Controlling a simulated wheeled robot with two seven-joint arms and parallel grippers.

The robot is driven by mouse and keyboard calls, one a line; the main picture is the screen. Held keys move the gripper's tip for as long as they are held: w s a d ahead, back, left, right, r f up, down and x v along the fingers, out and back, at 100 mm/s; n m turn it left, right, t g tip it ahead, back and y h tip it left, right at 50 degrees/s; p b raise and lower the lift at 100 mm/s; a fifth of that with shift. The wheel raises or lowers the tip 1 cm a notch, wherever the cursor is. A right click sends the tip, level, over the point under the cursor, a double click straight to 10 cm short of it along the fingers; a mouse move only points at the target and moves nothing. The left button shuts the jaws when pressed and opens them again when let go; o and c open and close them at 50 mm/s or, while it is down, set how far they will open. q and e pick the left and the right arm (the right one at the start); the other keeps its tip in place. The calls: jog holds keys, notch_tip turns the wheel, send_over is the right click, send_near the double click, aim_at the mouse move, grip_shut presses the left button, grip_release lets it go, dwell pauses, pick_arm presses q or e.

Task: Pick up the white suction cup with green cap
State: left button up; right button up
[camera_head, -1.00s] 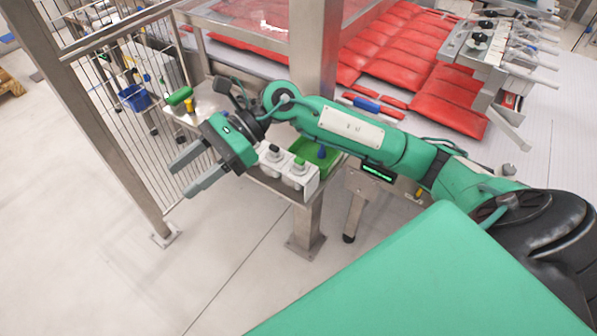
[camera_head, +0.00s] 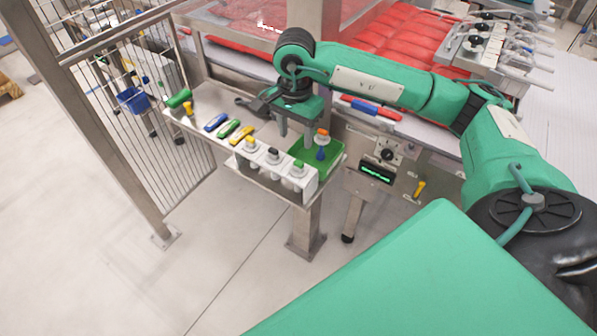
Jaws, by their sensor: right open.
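The white suction cup with green cap (camera_head: 298,168) stands in the right-hand slot of a white holder (camera_head: 310,190) on a narrow metal shelf. Beside it in the same holder are a suction cup with black cap (camera_head: 273,156) and one with yellow cap (camera_head: 250,145). My right gripper (camera_head: 296,138) is open, with its two grey fingers pointing down. In the picture it appears just above and behind the green-capped cup, near the green tray. Nothing is between the fingers. My left gripper is not in view.
A green tray (camera_head: 331,165) holds an orange-capped piece (camera_head: 322,136) and a blue piece (camera_head: 320,154). Several colored tools, including a blue one (camera_head: 216,122), lie left on the shelf (camera_head: 204,103). A steel post (camera_head: 312,40) stands behind the gripper. The floor in front is clear.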

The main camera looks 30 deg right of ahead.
aim_at(298, 162)
notch_tip(298, 162, down, 3)
jog(key=shift+f+p, duration=0.1)
jog(key=shift+p, duration=0.2)
jog(key=shift+s+f+p, duration=0.15)
jog(key=shift+f+p, duration=0.25)
jog(key=shift+f, duration=0.05)
jog(key=f, duration=0.1)
jog(key=f+p, duration=0.2)
jog(key=f, duration=0.1)
jog(key=shift+s+d, duration=0.2)
jog(key=shift+s, duration=0.05)
jog(key=shift+w+f, duration=0.1)
jog(key=shift+f, duration=0.2)
jog(key=c, duration=0.9)
